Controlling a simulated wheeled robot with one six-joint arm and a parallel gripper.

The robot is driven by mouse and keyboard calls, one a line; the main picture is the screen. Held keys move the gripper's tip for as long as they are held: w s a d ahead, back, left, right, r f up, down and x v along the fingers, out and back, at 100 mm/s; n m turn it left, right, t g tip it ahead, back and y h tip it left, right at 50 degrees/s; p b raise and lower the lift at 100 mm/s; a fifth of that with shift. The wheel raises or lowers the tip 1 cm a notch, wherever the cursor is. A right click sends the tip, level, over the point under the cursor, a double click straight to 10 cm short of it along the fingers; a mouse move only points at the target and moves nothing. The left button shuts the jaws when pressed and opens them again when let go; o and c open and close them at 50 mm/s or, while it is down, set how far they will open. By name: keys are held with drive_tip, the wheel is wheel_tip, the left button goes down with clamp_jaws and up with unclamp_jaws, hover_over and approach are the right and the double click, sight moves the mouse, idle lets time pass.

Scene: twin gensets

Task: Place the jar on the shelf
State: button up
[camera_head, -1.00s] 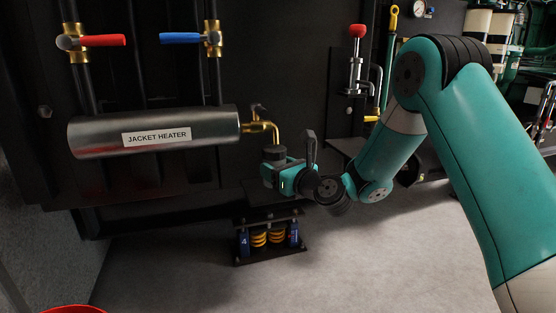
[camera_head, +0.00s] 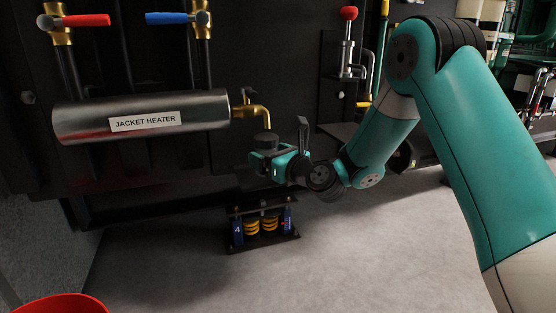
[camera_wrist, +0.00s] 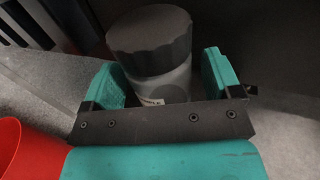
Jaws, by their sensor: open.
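The jar (camera_wrist: 160,82) has a wide dark grey ribbed lid and a lighter grey body with a small label, partly hidden. In the wrist view it is upright between the two teal fingers of my gripper (camera_wrist: 158,72), which is open around it. In the head view the jar's dark lid (camera_head: 265,138) shows just below the brass tap (camera_head: 266,112), and my gripper (camera_head: 270,162) is at it from the right. I cannot tell what is under the jar. A dark ledge (camera_head: 340,131) juts from the wall to the right; I cannot tell if it is the shelf.
The jacket heater cylinder (camera_head: 140,118) is left of the tap. A spring mount (camera_head: 263,225) stands on the floor below my gripper. A red container (camera_head: 60,304) is at lower left and shows in the wrist view (camera_wrist: 30,148). Grey floor (camera_head: 390,250) is clear in front.

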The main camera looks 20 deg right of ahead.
drive_tip(key=b+v, duration=0.4)
drive_tip(key=v, duration=0.7)
drive_tip(key=s+a+n+g+y, duration=0.6)
drive_tip(key=s+a+n+g, duration=0.5)
drive_tip(key=n, duration=0.8)
drive_tip(key=s+d+f+n+g+h, duration=0.2)
drive_tip(key=s+n+g+h, duration=0.3)
drive_tip(key=s+n, duration=1.2)
drive_tip(key=n+h, duration=0.2)
drive_tip(key=h, duration=0.1)
drive_tip(key=shift+s+n+g+h, duration=0.3)
drive_tip(key=shift+s+n, duration=0.1)
wheel_tip(320, 180, up, 54)
drive_tip(key=p, duration=5.4)
drive_tip(key=shift+a, duration=0.1)
